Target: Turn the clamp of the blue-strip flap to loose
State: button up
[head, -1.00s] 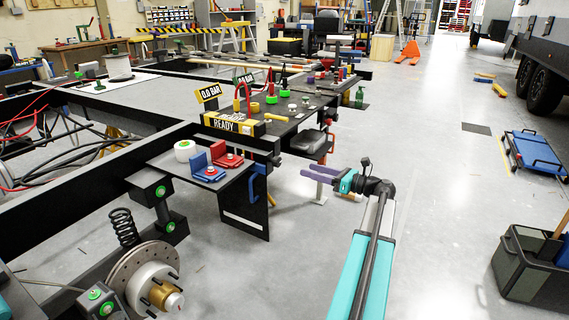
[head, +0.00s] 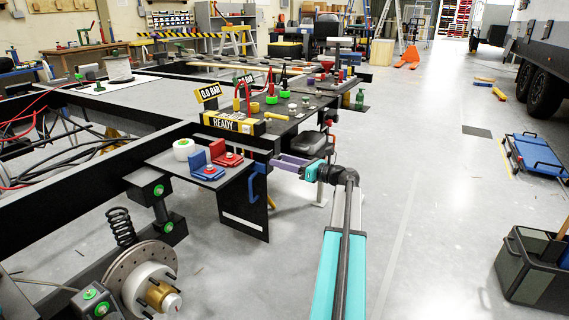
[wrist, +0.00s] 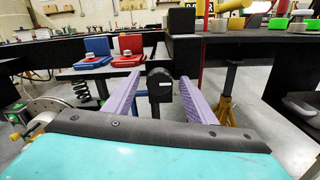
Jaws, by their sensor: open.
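My gripper (head: 275,161), with two purple fingers, is open and reaches left to the side of the black chassis frame. In the wrist view my gripper (wrist: 159,79) has its fingers spread on either side of a dark round knob-like part (wrist: 158,76) with a small pale mark, which looks like a clamp. The fingers do not visibly grip it. A dark hanging flap (head: 238,200) with a white strip is below the bench plate in the head view. A blue hooked handle (head: 255,183) is beside it. I cannot make out a blue strip on any flap.
A red block (head: 228,158) and a blue block (head: 206,167) stand on the plate left of my gripper. A READY display box (head: 232,124) is behind them. A brake disc (head: 145,278) is at front left.

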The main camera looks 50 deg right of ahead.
jog(key=shift+w, duration=0.15)
jog(key=c, duration=1)
jog(key=shift+w+d, duration=0.1)
jog(key=shift+d, duration=0.2)
jog(key=shift+c, duration=0.2)
jog(key=shift+a, duration=0.25)
